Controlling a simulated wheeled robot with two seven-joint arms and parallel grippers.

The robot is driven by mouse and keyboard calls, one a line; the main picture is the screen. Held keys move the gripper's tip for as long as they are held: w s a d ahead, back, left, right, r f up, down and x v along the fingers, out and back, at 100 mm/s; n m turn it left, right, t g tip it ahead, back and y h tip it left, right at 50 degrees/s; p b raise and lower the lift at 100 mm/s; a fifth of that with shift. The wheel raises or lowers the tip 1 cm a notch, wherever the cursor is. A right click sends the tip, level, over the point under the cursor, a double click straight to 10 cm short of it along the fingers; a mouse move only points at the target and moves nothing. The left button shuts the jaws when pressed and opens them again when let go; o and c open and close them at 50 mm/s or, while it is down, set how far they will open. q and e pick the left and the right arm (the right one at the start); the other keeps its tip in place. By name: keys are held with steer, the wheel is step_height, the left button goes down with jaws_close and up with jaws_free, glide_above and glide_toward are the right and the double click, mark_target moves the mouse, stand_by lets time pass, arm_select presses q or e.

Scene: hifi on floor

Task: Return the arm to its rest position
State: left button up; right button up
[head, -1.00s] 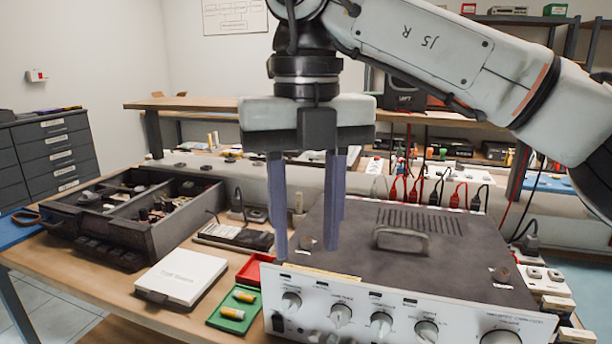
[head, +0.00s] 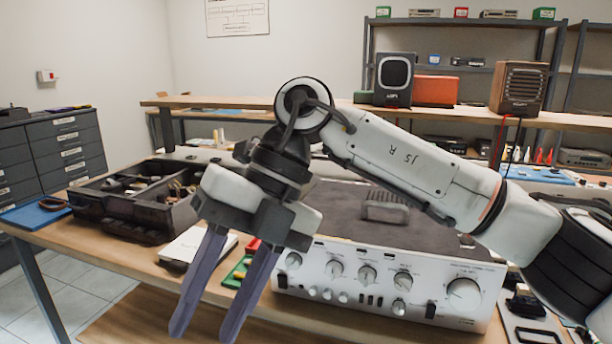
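My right arm comes in from the right and crosses in front of the workbench. Its gripper (head: 203,335) hangs tilted, fingers pointing down and to the left, in front of the bench's front edge. The two long purple-grey fingers are apart with nothing between them, so it is open and empty. It partly hides the white box, the green tray and the hi-fi unit's left end. My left gripper is not in view.
A silver hi-fi amplifier (head: 366,270) stands on the bench (head: 75,240). A black compartment tray (head: 130,225), a white box (head: 190,246) and a green tray (head: 236,274) lie left of it. Speakers (head: 394,78) stand on the shelf behind. Floor (head: 85,285) shows clear at lower left.

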steer(key=s+a+r+m+g+y, duration=0.25)
steer(key=a+r+g+y, duration=0.2)
steer(key=a+y, duration=0.55)
steer(key=w+d+f+m+t+y+p, duration=0.15)
steer(key=w+d+m+t+y, duration=0.3)
steer(key=m+t, duration=0.45)
steer(key=w+d+f+m+t+y, duration=0.3)
steer(key=w+d+m+t, duration=0.3)
steer(key=m+t, duration=0.35)
steer(key=d+f+m+t+h, duration=0.3)
steer(key=d+f+m+h, duration=0.5)
steer(key=f, duration=0.5)
steer(key=d+f+m+t+h, duration=0.3)
steer(key=d+f+m+h, duration=0.45)
steer(key=f, duration=0.55)
steer(key=s+d+f+m+g+h, duration=0.1)
steer(key=s+d+f+g, duration=0.1)
steer(key=s+f, duration=0.4)
steer(key=s+d+f+m+g+h+p, duration=0.1)
steer(key=s+d+f+g+h, duration=0.1)
steer(key=s+d+f, duration=0.2)
steer(key=s+d+f+m+g+h, duration=0.1)
steer(key=s+d+f+g, duration=0.2)
steer(key=s+f, duration=0.4)
steer(key=shift+s+d+f+h, duration=0.3)
steer(key=shift+s+d+f, duration=0.05)
steer(key=shift+s, duration=0.25)
